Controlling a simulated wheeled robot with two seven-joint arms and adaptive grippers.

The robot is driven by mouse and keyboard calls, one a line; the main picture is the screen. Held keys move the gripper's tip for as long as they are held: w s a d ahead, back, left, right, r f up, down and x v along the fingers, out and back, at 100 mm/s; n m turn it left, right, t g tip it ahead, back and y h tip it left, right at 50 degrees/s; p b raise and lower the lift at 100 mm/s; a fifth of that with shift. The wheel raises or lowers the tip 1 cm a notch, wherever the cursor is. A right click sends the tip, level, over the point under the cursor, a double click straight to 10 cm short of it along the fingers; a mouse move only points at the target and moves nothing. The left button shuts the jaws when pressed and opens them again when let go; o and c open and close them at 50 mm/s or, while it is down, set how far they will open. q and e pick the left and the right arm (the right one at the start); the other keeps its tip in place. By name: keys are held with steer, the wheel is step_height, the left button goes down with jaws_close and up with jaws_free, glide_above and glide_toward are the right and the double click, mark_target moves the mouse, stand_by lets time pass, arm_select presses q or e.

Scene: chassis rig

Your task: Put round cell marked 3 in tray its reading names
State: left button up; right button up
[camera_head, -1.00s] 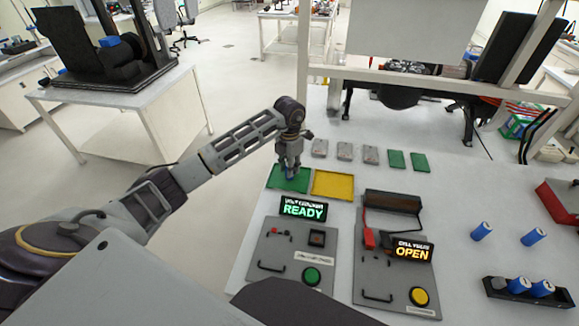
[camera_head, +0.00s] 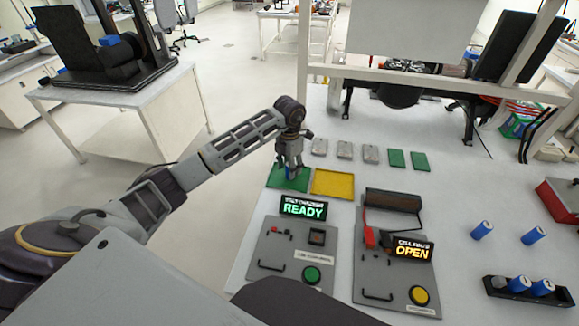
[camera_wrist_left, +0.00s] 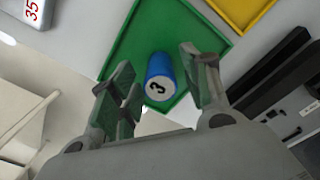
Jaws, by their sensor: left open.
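The blue round cell marked 3 (camera_wrist_left: 160,76) is inside the green tray (camera_wrist_left: 128,48), its white numbered end facing the wrist camera. It looks upright. In the head view it is mostly hidden behind the fingers over the green tray (camera_head: 274,184). My left gripper (camera_head: 289,168) is open around the cell, with a finger on each side and visible gaps in the wrist view (camera_wrist_left: 157,62). The yellow tray (camera_head: 333,184) beside it is empty. The tester display (camera_head: 303,209) reads READY; another display (camera_head: 412,250) reads OPEN. My right gripper is out of view.
Two blue cells (camera_head: 482,230) (camera_head: 533,236) stand at the right. A black rack (camera_head: 497,292) holds more cells. Grey blocks (camera_head: 343,151) and green plates (camera_head: 397,159) lie behind the trays. A red box (camera_head: 560,203) is at the right edge. The table's middle right is clear.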

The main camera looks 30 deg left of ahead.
arm_select(q)
steer(key=shift+r, duration=0.15)
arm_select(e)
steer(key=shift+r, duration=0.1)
arm_select(q)
step_height(320, 180, up, 12)
steer(key=shift+b, duration=0.35)
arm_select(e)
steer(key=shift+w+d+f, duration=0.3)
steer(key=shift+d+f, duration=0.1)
